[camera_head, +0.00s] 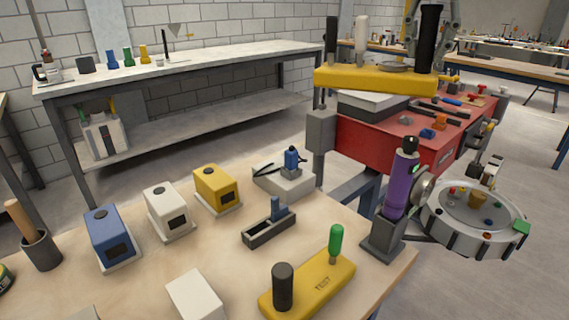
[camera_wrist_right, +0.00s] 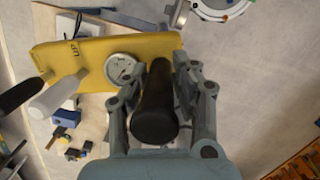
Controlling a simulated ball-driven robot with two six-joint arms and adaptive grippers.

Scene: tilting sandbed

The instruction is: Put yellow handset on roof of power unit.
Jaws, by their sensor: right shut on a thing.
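The yellow handset (camera_head: 372,82) is a flat yellow slab with a black lever, a white lever, a round grey disc and a thick black grip. My right gripper (camera_head: 429,48) is shut on the black grip, and the slab hangs roughly level. In the right wrist view, the fingers (camera_wrist_right: 160,88) close around the grip, and the handset (camera_wrist_right: 85,52) extends up and left. In the head view, a pale box (camera_head: 375,104) shows just below the slab, partly hidden by it. I cannot tell for sure which thing is the power unit. My left gripper is not in view.
A red cabinet (camera_head: 400,145) holds tools. A purple post (camera_head: 398,190) and a round tray (camera_head: 436,222) stand at right.

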